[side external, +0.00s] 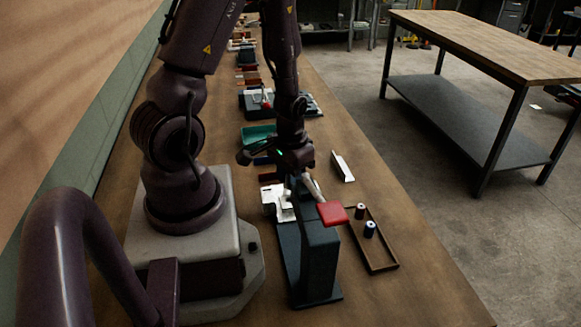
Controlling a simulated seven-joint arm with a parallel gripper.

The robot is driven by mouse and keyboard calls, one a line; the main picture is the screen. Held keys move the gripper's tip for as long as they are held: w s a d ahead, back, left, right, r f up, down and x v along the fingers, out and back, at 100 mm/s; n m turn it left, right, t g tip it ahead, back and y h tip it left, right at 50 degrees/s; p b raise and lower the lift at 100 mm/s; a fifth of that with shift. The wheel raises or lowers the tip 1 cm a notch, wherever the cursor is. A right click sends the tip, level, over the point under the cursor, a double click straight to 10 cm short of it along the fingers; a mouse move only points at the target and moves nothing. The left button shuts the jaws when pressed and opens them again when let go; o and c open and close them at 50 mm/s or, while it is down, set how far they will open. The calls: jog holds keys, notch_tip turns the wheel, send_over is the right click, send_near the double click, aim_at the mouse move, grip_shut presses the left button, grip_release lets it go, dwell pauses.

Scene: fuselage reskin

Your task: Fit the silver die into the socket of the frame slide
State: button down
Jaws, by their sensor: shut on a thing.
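My gripper (296,172) points down at the back of a dark blue-grey press-like frame (320,262). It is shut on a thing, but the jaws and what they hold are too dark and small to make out. A silver lever with a red pad (333,213) slants down in front of my gripper, over the frame's top. A white fitting (277,203) sits at the frame's left side. I cannot pick out the silver die for sure, and the slide's socket is hidden.
A brown tray (383,267) at the right of the frame holds two small dark cylinders with pale tops (370,229). A pale angled bar (343,166) and a teal bin (257,136) lie farther back. The bench is clear toward its right front edge.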

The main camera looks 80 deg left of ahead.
jog(key=shift+f, duration=1.35)
jog(key=shift+f, duration=1)
dwell(0.3)
jog(key=c, duration=0.9)
grip_release()
notch_tip(320, 180, up, 13)
jog(key=shift+f, duration=0.1)
